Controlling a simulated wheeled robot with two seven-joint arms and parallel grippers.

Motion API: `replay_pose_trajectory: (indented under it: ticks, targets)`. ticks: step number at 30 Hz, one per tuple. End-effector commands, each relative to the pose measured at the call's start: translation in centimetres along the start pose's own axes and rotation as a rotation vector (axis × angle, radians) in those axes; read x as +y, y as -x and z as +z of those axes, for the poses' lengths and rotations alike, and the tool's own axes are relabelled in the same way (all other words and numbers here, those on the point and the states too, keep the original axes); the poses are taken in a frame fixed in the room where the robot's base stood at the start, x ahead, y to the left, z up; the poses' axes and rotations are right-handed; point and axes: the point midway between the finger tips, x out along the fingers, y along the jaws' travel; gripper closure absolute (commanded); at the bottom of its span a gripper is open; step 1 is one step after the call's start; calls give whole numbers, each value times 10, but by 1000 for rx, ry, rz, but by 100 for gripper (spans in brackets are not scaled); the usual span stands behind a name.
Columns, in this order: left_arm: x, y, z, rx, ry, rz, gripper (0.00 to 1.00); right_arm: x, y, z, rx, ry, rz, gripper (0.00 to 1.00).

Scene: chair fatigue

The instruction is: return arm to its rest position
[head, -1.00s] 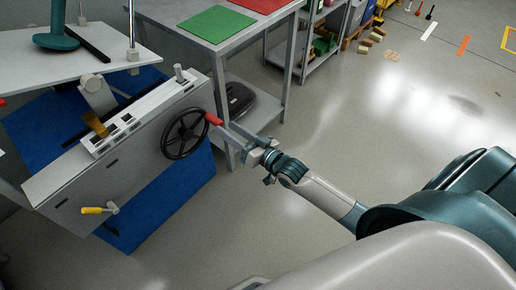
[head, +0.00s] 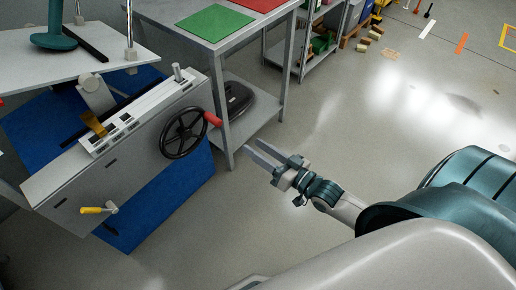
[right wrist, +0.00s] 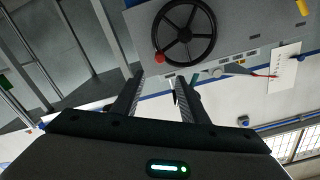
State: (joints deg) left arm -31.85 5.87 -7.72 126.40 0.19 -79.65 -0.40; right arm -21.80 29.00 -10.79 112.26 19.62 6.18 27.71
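My right gripper (head: 254,150) is open and empty in the head view, in the air to the right of the machine's black handwheel (head: 184,132). The handwheel has a red knob (head: 212,119) on its right side, and the gripper is apart from it. In the right wrist view the two fingers (right wrist: 158,92) stand apart with nothing between them. That view also shows the handwheel (right wrist: 184,34) and its red knob (right wrist: 160,58) beyond the fingertips. My left gripper is not in view.
The grey machine (head: 128,165) with a yellow-handled crank (head: 92,210) stands at left on a blue base. A grey table (head: 246,26) with green and red mats stands behind, with a black object (head: 238,97) on its lower shelf. Open floor lies right of the gripper.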

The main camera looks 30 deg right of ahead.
Motion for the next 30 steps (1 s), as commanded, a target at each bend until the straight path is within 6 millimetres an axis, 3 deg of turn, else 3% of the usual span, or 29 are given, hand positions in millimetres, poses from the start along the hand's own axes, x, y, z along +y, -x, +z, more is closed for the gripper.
replay_pose_trajectory:
  ticks: [13, 17, 20, 23, 26, 30]
  targets:
    - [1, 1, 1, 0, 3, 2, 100, 0, 0, 1, -2, 1, 2, 60]
    - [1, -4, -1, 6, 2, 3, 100, 6, 0, 10, -24, 11, 26, 60]
    - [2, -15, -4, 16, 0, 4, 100, 16, 2, 28, -67, 34, 68, 60]
    - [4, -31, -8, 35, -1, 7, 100, 31, 8, 59, -142, 68, 132, 60]
    - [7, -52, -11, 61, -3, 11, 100, 46, 20, 102, -249, 112, 206, 60]
    - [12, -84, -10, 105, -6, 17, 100, 59, 51, 175, -443, 176, 299, 60]
